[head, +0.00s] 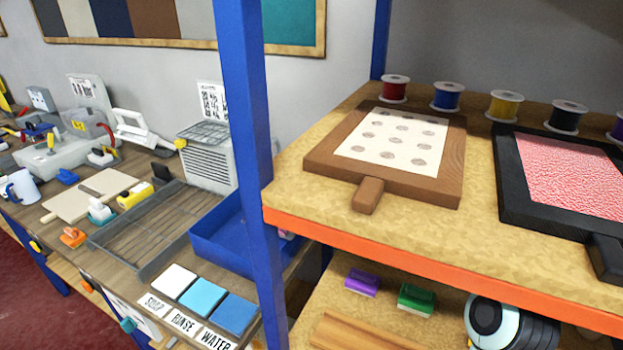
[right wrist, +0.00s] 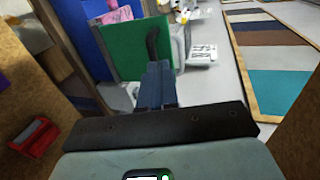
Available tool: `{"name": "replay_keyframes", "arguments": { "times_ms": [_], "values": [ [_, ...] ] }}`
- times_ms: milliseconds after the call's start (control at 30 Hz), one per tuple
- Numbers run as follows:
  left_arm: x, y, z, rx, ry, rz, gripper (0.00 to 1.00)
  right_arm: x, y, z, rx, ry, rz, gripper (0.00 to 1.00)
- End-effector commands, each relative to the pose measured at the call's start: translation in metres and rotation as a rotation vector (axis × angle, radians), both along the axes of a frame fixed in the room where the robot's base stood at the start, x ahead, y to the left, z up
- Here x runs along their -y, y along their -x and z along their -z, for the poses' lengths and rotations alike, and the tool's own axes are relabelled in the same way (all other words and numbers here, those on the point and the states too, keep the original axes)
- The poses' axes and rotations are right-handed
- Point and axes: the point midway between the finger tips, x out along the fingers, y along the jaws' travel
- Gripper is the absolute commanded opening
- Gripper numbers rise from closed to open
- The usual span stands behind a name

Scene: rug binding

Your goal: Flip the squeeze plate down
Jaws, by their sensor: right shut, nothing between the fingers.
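A green upright panel (right wrist: 125,48) in the right wrist view looks like the squeeze plate. A black curved handle-like piece (right wrist: 152,42) stands at its right edge. My right gripper (right wrist: 158,68) is shut and empty, its tips just below this black piece in the picture. I cannot tell whether they touch. In the head view I cannot make out the plate; the blue post (head: 250,160) and the shelf cover that area. My left gripper is in neither view.
The shelf board (head: 410,235) with an orange front edge holds a wooden paddle frame (head: 450,165), a black frame (head: 510,185) and thread spools. A blue tray (head: 215,240) and a wire rack (head: 150,230) lie on the bench. A red block (right wrist: 35,137) sits left of the gripper.

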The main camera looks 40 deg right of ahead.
Motion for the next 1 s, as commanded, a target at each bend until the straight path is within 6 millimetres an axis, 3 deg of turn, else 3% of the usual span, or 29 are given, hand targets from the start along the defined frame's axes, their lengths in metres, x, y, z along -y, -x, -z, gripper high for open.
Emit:
{"name": "replay_keyframes", "arguments": {
  "times_ms": [367,500,700,1000],
  "values": [
    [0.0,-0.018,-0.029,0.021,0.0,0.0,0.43,-0.037,-0.069,0.02,0.003,-0.005,-0.005,0.0],
    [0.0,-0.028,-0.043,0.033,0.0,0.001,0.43,-0.046,-0.089,0.018,0.005,-0.003,-0.003,0.0],
    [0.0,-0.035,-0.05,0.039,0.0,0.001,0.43,-0.052,-0.101,0.021,0.002,-0.001,-0.001,0.0],
    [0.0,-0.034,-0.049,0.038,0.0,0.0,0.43,-0.053,-0.102,0.024,0.0,0.0,0.0,0.0]
  ]
}}
